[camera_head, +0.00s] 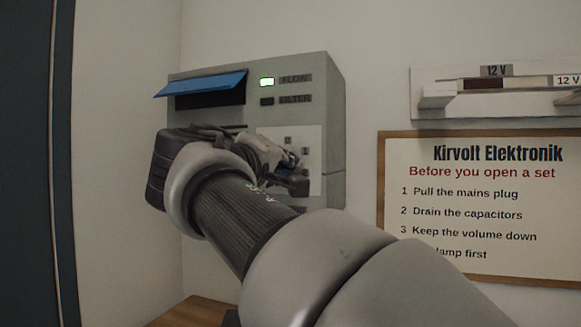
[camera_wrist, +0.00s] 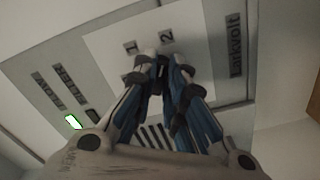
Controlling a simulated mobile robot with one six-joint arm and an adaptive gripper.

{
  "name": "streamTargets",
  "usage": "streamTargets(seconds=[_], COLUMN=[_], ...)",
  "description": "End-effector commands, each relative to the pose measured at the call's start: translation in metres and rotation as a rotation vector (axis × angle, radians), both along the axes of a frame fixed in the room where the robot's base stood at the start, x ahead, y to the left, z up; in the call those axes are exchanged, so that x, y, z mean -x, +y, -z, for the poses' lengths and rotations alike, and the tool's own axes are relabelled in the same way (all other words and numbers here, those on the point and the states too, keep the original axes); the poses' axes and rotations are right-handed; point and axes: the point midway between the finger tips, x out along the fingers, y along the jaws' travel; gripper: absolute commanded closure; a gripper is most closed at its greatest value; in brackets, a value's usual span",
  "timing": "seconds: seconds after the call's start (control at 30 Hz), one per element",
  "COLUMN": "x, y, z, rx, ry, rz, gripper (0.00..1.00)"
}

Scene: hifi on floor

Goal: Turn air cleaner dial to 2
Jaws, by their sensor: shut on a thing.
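The air cleaner (camera_head: 330,120) is a grey box against the wall. Its white dial panel (camera_head: 312,138) carries small position labels; in the wrist view the label 1 (camera_wrist: 131,47) and the label 2 (camera_wrist: 167,37) are readable, and a third label (camera_wrist: 133,78) is partly covered. My gripper (camera_head: 298,183) is at this panel, with its fingertips (camera_wrist: 167,68) close together below the labels 1 and 2. It is shut on the dial, which the fingers hide almost wholly. I cannot tell which label the dial points to.
A blue flap (camera_head: 205,83) juts from the box's upper left, above my gripper. A green light (camera_head: 267,82) is lit beside the FLOW label; the FILTER light (camera_head: 267,101) is dark. A framed sign (camera_head: 480,205) and a shelf rail (camera_head: 440,100) are on the wall to the right.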

Motion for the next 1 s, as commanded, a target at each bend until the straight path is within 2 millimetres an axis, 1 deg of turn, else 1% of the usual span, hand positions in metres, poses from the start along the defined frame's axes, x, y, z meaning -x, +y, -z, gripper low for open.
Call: streamTargets(seconds=[0.2, 0.23, 0.5, 0.83, 0.93, 1.0], x=[0.0, 0.0, 0.0, 0.002, 0.011, 0.021], y=[0.0, 0.0, 0.0, 0.001, 0.004, 0.008], z=[-0.001, -0.001, 0.0, 0.0, -0.001, -0.001], rx=[-0.002, -0.002, -0.001, 0.0, -0.001, 0.001], ry=[-0.002, -0.002, 0.0, 0.0, 0.0, -0.001], rz=[0.0, 0.0, 0.0, -0.001, -0.002, -0.004], gripper=[1.0, 0.86, 0.68, 0.68, 0.68, 0.68])
